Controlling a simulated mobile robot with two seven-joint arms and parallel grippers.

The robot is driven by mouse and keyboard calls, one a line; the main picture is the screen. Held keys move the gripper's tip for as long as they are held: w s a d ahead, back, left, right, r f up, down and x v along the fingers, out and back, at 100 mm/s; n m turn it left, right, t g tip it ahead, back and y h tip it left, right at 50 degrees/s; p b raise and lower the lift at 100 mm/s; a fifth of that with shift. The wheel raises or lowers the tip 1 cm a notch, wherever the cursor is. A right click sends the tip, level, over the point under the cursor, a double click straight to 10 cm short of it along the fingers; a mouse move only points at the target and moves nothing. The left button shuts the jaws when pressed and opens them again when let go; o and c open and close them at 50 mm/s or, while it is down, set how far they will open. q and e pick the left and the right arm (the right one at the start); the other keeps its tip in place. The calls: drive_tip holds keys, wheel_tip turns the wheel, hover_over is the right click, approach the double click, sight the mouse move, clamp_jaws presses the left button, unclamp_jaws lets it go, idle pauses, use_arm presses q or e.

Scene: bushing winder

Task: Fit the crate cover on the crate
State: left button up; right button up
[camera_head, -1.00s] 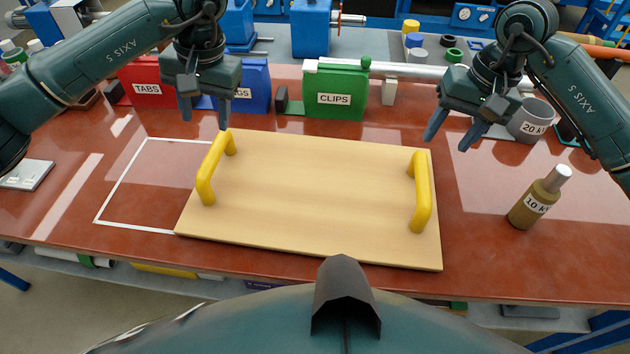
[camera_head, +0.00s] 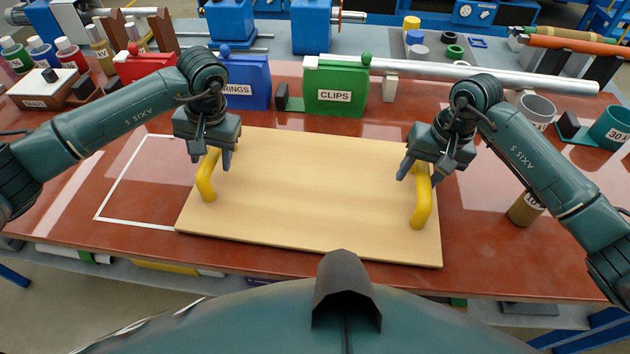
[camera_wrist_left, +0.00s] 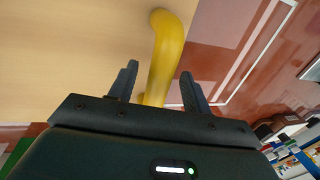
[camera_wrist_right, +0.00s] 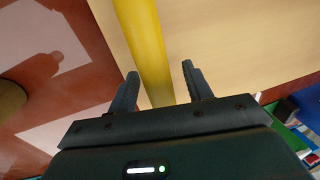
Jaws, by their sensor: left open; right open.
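The crate cover (camera_head: 310,195) is a flat pale wooden board lying on the red bench top, with a yellow handle at each end. My left gripper (camera_head: 211,160) is open above the left handle (camera_head: 206,182). In the left wrist view that handle (camera_wrist_left: 166,50) runs between the open fingers (camera_wrist_left: 160,85). My right gripper (camera_head: 421,174) is open at the right handle (camera_head: 422,205). In the right wrist view that handle (camera_wrist_right: 145,45) passes between the open fingers (camera_wrist_right: 158,85). Neither gripper is closed on a handle. I cannot pick out the crate.
A white outline (camera_head: 135,222) marks the bench left of the cover. Green CLIPS (camera_head: 335,88) and blue RINGS (camera_head: 248,85) boxes stand behind it. A tan weight (camera_head: 525,208) stands right, partly behind my right arm. A grey cup (camera_head: 537,110) is further back.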

use_arm(q)
drive_tip(key=shift+a+f, duration=0.1)
drive_tip(key=shift+f, duration=0.5)
use_arm(e)
drive_tip(key=shift+a+f, duration=0.1)
drive_tip(key=shift+f, duration=0.45)
use_arm(q)
drive_tip(key=shift+c, duration=0.3)
use_arm(e)
drive_tip(key=shift+c, duration=0.3)
use_arm(q)
clamp_jaws()
use_arm(e)
clamp_jaws()
use_arm(q)
drive_tip(key=shift+w+r, duration=0.1)
use_arm(e)
drive_tip(key=shift+w+r, duration=0.1)
